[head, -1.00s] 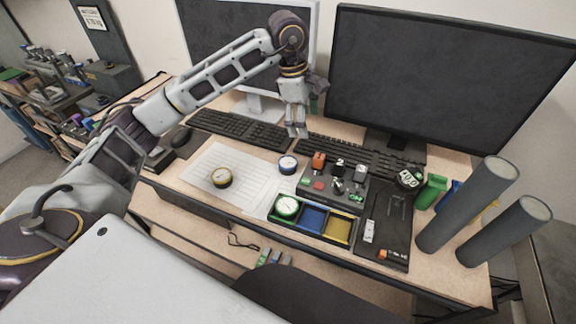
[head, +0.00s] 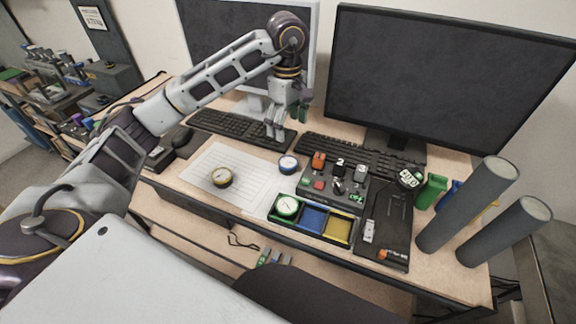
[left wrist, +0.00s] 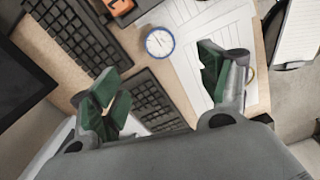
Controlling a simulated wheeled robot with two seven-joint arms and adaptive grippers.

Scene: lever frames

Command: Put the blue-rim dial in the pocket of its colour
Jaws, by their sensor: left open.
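The blue-rim dial (head: 288,165) lies on the desk between the keyboards and the tray, and it also shows in the left wrist view (left wrist: 160,42). The three-pocket tray has a green pocket holding the green-rim dial (head: 287,206), a blue pocket (head: 313,218) that is empty, and a yellow pocket (head: 339,228) that is empty. A yellow-rim dial (head: 221,177) lies on the paper. My left gripper (head: 275,135) is open and empty above the keyboard, behind and left of the blue-rim dial. Its green-padded fingers (left wrist: 165,85) are spread apart in the left wrist view. My right gripper is not in view.
A control box (head: 333,186) with levers stands right of the dial, behind the tray. A dark board (head: 383,235) with tools lies at right. Two grey cylinders (head: 468,205) stand at the right edge. Monitors (head: 440,75) stand behind. The paper (head: 235,165) has free room.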

